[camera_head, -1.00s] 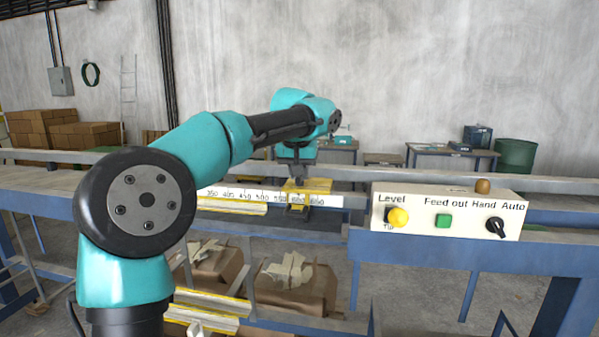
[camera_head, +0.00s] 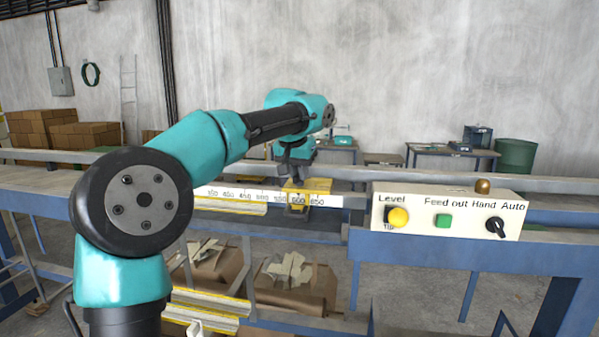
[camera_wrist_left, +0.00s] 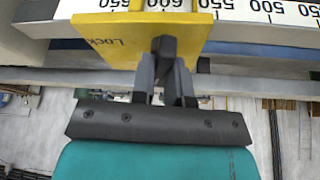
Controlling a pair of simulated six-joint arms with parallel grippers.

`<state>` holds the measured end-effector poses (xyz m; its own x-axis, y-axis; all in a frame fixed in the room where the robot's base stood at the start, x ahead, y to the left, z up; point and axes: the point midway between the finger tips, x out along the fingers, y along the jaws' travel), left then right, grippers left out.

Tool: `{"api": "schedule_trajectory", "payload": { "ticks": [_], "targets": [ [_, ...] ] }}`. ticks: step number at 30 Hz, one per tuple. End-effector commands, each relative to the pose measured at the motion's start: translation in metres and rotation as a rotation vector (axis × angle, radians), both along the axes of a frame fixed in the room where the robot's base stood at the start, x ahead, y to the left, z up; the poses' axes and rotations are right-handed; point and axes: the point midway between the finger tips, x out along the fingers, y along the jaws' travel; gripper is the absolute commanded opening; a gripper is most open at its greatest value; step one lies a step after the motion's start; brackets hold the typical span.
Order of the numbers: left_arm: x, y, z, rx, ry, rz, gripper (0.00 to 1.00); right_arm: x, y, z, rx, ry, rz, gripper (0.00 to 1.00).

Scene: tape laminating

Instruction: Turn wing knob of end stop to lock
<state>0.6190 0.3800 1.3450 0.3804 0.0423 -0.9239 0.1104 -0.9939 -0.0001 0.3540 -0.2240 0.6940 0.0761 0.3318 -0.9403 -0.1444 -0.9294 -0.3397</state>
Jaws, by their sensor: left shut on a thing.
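The yellow end stop (camera_head: 319,186) sits on the white number scale (camera_head: 240,195) of the machine rail, near the 600 mark. In the left wrist view its yellow plate (camera_wrist_left: 95,38) carries the word "Lock", and the dark wing knob (camera_wrist_left: 164,46) stands out from it. My left gripper (camera_head: 294,178) is at the end stop from above. In the left wrist view its two fingers (camera_wrist_left: 166,72) are shut on the wing knob, one on each side. The fingers hide part of the knob. My right gripper is not in view.
A white control box (camera_head: 450,210) with a yellow button, a green button and a black switch stands right of the end stop. A blue frame beam (camera_head: 470,252) runs below it. Brown boxes (camera_head: 290,285) with scraps lie beneath the rail.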

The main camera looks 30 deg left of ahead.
Motion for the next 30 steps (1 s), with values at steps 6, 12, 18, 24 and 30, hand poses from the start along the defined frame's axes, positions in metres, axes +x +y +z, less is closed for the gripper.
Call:
{"api": "schedule_trajectory", "payload": {
  "ticks": [6,12,18,24,30],
  "targets": [
    [0.0001,0.0012,0.0001,-0.001,0.0,-0.186,0.0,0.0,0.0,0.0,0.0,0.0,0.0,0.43],
    [0.0003,0.0024,0.0001,-0.001,-0.001,-0.375,0.0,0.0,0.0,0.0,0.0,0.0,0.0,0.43],
    [0.0008,0.0024,-0.0002,-0.003,0.0,-0.566,0.0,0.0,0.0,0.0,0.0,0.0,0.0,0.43],
    [0.0014,0.0028,-0.0004,-0.001,0.001,-0.757,0.0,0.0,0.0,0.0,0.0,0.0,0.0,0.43],
    [0.002,0.0034,-0.0004,-0.002,0.0,-0.947,0.0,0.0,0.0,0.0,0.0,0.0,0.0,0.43]
  ]
}}
